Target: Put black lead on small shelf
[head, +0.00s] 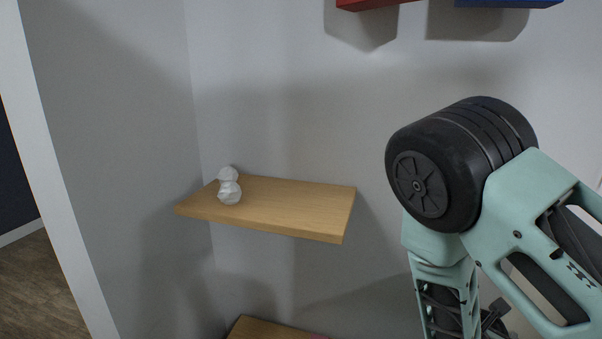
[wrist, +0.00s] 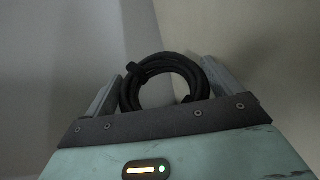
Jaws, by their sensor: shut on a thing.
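The black lead (wrist: 163,66) is a coiled cable, seen in the wrist view between the two fingers of my gripper (wrist: 160,88). My gripper is shut on it. In the head view the gripper and the lead are not visible; my arm's joint fills the right side. The small shelf (head: 300,205) is a light wooden board on the wall, left of my arm in the head view. A white lumpy figurine (head: 229,187) stands on its left part. The right part of the shelf top is bare.
A lower wooden surface (head: 262,329) shows at the bottom edge. A red shelf or box (head: 372,4) and a blue one (head: 508,3) are on the wall at the top. A side wall closes the corner left of the shelf.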

